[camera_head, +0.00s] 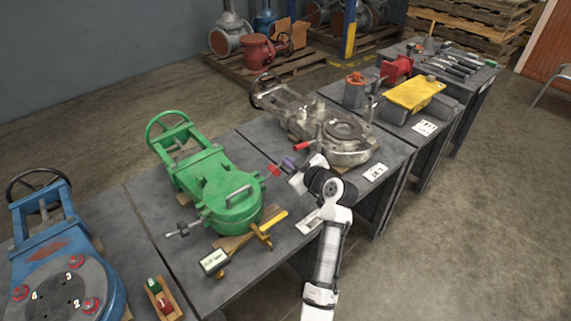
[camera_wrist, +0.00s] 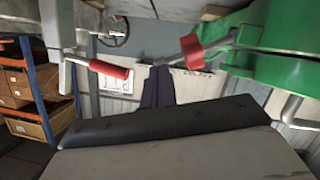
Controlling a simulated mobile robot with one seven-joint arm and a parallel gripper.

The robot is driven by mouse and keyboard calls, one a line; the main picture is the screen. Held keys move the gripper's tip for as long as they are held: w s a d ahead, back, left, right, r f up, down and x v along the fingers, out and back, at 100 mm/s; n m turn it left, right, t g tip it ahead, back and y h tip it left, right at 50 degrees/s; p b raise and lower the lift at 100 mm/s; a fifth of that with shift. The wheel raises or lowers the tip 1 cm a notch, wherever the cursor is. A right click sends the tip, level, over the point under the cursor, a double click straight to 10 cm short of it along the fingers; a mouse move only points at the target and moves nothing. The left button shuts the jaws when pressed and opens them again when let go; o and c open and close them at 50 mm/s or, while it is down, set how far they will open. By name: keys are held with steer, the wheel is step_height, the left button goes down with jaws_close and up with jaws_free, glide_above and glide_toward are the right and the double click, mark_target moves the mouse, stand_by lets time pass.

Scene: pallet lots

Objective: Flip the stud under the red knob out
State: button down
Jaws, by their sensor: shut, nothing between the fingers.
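The green valve (camera_head: 222,187) lies on the grey table, and its body fills the upper right of the wrist view (camera_wrist: 278,25). The red knob (camera_head: 272,170) sits on a short stud at the valve's right edge; it also shows in the wrist view (camera_wrist: 192,50).
A silver valve (camera_head: 338,138) with a red-gripped handle (camera_head: 304,146) stands close on the right of my gripper; the handle shows in the wrist view (camera_wrist: 110,68). A yellow-handled clamp (camera_head: 262,232) and a label box (camera_head: 214,261) lie at the green valve's front. A blue valve (camera_head: 60,250) is far left.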

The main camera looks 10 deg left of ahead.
steer(key=shift+w+d+f+m+g+b, duration=0.15)
steer(key=shift+w+f+m+g+b, duration=0.1)
steer(key=shift+f+m, duration=0.25)
steer(key=shift+w+d+f+m+g+b, duration=0.15)
steer(key=shift+w+f+m+g, duration=0.1)
steer(key=shift+f+m, duration=0.2)
steer(key=shift+f, duration=0.1)
steer(key=shift+a, duration=0.1)
